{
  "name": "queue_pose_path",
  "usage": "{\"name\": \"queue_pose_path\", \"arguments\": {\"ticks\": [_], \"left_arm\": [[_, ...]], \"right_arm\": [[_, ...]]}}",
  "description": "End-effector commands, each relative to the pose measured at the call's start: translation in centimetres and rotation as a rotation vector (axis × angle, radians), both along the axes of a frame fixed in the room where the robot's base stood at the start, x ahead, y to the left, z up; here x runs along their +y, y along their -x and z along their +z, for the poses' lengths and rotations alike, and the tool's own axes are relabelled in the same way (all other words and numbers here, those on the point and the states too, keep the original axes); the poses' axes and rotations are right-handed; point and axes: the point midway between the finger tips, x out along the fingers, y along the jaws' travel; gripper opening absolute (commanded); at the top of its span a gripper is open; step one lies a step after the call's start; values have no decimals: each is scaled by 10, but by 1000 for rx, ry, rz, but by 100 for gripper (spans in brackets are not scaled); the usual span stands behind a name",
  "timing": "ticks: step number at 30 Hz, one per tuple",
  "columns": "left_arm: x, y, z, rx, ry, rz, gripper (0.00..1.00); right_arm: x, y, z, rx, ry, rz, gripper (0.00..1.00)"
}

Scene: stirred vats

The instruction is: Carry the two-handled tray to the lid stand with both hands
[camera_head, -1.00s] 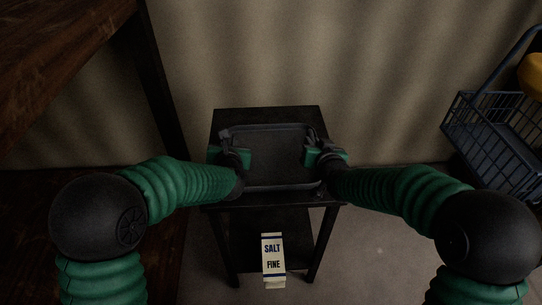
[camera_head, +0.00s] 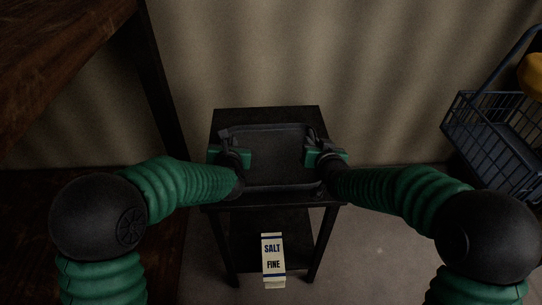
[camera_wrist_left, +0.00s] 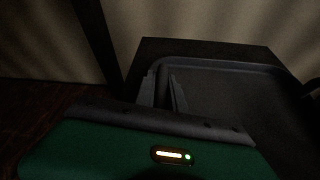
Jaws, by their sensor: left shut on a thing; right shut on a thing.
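The dark two-handled tray (camera_head: 275,150) is at the small black stand (camera_head: 265,114), over its top; I cannot tell whether it rests on it or hangs just above. The tray looks empty and about level. My left gripper (camera_head: 230,148) is shut on the tray's left handle. My right gripper (camera_head: 322,146) is shut on the right handle. In the left wrist view the tray's rim (camera_wrist_left: 215,65) runs off to the right, with the left gripper (camera_wrist_left: 168,98) at its handle. The fingertips are dark and partly hidden.
A salt packet (camera_head: 273,258) stands on the stand's lower shelf. A wooden shelf unit (camera_head: 60,60) is at the left. A blue wire cart (camera_head: 495,135) with a yellow thing (camera_head: 534,76) is at the right. A curtain (camera_head: 330,55) hangs behind. Floor is clear right of the stand.

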Motion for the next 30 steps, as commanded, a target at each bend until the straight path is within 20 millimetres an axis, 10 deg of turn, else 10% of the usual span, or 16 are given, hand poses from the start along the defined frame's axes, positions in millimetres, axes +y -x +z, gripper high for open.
{"name": "queue_pose_path", "arguments": {"ticks": [15, 30], "left_arm": [[0, 0, 51, -2, 0, 0, 0], [0, 0, 51, -2, 0, 0, 0]], "right_arm": [[0, 0, 51, -3, 0, -1, 0], [0, 0, 51, -2, 0, 0, 0]]}}
